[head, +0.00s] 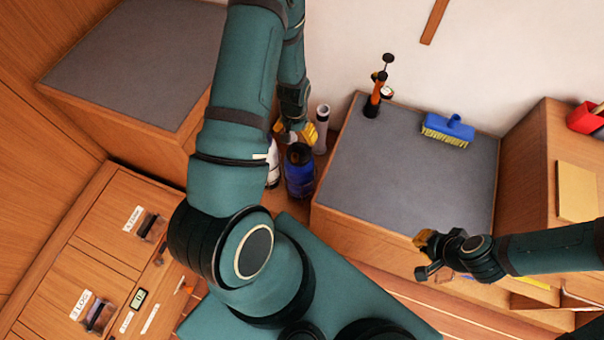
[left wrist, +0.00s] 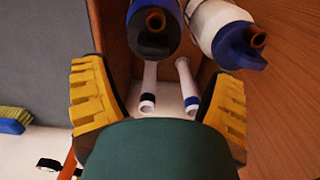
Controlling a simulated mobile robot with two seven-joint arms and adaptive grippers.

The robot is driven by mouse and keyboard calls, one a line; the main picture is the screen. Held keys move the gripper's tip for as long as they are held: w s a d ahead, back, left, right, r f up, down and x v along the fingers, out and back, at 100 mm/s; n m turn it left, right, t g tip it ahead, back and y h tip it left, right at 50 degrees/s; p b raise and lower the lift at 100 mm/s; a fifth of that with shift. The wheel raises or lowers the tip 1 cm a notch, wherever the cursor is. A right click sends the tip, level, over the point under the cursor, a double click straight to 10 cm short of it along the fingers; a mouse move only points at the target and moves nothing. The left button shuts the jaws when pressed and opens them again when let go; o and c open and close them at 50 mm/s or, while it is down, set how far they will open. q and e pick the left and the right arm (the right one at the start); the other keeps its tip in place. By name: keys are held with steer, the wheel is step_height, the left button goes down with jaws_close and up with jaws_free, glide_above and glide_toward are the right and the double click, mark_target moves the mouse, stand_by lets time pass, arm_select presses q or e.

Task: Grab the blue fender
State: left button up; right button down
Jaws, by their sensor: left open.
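The blue fender (head: 299,175) stands upright in the gap between two wooden lockers in the head view, with a dark top. In the left wrist view the blue fender (left wrist: 154,28) is at the top, its dark end and orange-brown eye towards the camera. My left gripper (head: 295,133) is just above and beyond it, partly hidden by my arm. In the left wrist view the yellow-padded fingers (left wrist: 160,100) are spread wide, with nothing between them. My right gripper (head: 422,257) is open and empty beside the right locker's front edge.
A white fender with a blue end (left wrist: 228,35) stands beside the blue one. Pale tubes (left wrist: 149,90) stand close by in the same gap. The grey-topped locker (head: 400,165) holds a pump (head: 377,95) and a blue brush (head: 448,128); its middle is clear.

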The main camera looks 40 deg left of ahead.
mark_target(299, 144)
arm_select(q)
step_height(299, 144, down, 4)
steer(key=f, duration=0.2)
steer(key=f+b, duration=0.1)
steer(key=f, duration=0.1)
steer(key=shift+w+d, duration=0.4)
steer(key=shift+f, duration=0.6)
steer(key=c, duration=1.4)
